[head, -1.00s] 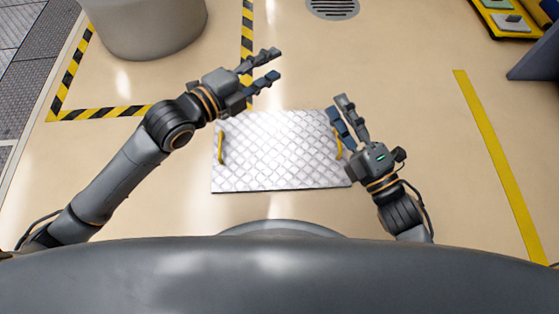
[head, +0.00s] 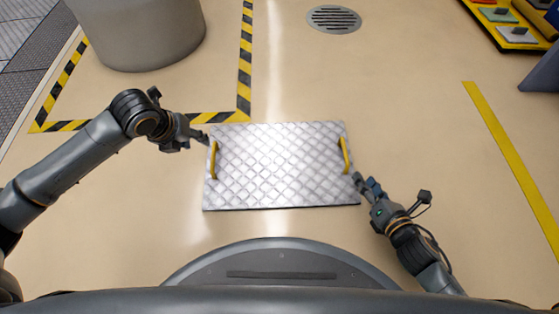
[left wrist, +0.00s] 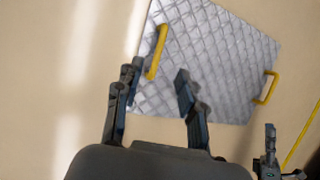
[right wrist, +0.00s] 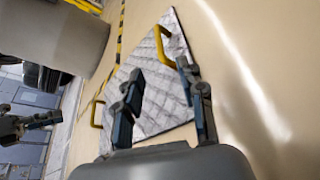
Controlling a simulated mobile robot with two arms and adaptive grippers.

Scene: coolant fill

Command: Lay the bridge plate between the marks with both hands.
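The bridge plate (head: 280,170) is a silver diamond-pattern sheet lying in front of me, with a yellow handle at each side. My left gripper (head: 204,137) is beside the plate's left edge, near the left handle (head: 213,160). In the left wrist view its two fingers (left wrist: 155,85) are apart, with that handle (left wrist: 157,52) ahead between them. My right gripper (head: 362,181) is by the plate's right edge, just below the right handle (head: 345,156). In the right wrist view its fingers (right wrist: 160,78) are spread, with the handle (right wrist: 163,46) ahead between them. Neither gripper holds anything.
Black-and-yellow striped tape (head: 245,60) marks the floor behind and left of the plate. A yellow line (head: 510,160) runs at the right. A grey cylinder (head: 140,35) stands at the back left, a round drain (head: 334,19) at the back. The floor right of the plate is clear.

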